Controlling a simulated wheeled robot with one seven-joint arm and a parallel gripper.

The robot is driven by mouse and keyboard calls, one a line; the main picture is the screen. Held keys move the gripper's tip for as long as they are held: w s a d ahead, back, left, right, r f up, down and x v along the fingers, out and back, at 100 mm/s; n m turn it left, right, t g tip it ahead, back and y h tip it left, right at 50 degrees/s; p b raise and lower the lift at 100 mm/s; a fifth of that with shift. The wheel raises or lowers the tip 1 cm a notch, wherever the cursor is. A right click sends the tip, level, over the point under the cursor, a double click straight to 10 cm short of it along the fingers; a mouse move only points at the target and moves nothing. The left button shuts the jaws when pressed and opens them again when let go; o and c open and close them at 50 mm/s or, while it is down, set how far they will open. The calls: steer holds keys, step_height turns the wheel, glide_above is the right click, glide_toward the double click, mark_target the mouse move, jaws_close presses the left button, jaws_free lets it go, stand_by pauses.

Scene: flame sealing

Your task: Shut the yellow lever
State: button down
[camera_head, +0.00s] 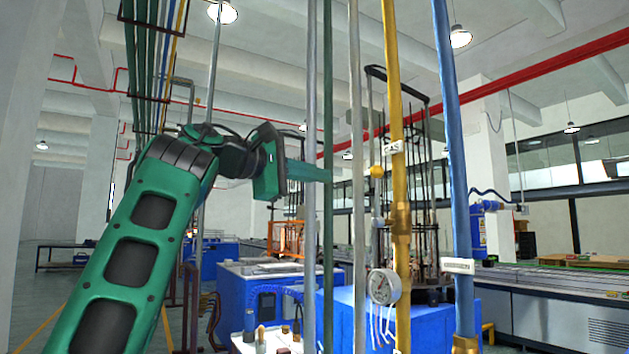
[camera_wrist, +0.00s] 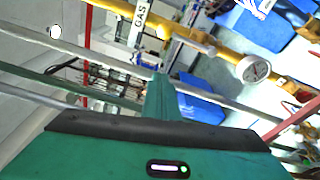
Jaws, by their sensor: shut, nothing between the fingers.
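A yellow gas pipe (camera_head: 392,120) with a GAS label runs upright right of the centre in the head view. A small round yellow knob (camera_head: 377,171) shows just left of this pipe, below the label; it looks like the end of the yellow lever, seen nearly end-on. In the wrist view the pipe (camera_wrist: 112,6) runs across the top, with a brass fitting (camera_wrist: 201,38) on it. My gripper (camera_head: 326,173) is shut and empty, pointing right, left of the knob and apart from it in the picture. Its green fingers also show in the wrist view (camera_wrist: 160,92).
A dark green pipe (camera_head: 328,250) and a grey pipe (camera_head: 357,230) stand between my gripper and the yellow pipe in the picture. A round gauge (camera_head: 384,287) sits lower down. A blue pipe (camera_head: 456,180) stands to the right. Blue cabinets (camera_head: 262,292) are behind.

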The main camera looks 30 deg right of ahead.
mark_target(377, 196)
steer(key=s+d, duration=0.2)
steer(key=d, duration=0.6)
steer(key=shift+s+r, duration=0.15)
steer(key=shift+r, duration=0.1)
steer(key=shift+d, duration=0.1)
